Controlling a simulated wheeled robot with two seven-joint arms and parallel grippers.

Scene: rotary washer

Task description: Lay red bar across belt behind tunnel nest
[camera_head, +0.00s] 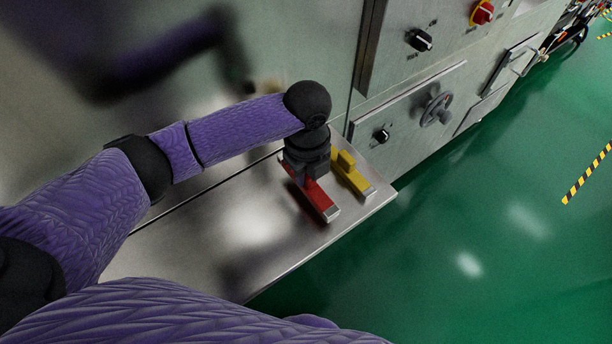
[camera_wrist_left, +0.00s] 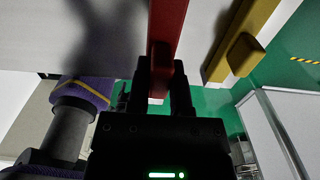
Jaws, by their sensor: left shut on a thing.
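The red bar (camera_head: 318,199), with a pale metal end, is over the steel ledge at its right end. My left gripper (camera_head: 305,172) points down and is shut on the red bar's raised middle grip; the bar also shows in the left wrist view (camera_wrist_left: 166,28). My left gripper's fingers (camera_wrist_left: 164,75) close around the grip there. I cannot tell whether the bar touches the steel or hangs just above it. My right gripper is not in view. I cannot make out a belt or tunnel nest.
A yellow bar (camera_head: 352,175) with a similar grip lies just right of the red one, near the ledge's corner. The steel ledge (camera_head: 225,225) is bare to the left. A machine panel with knobs (camera_head: 419,40) and a handwheel (camera_head: 436,108) rises behind. Green floor (camera_head: 480,240) lies beyond the edge.

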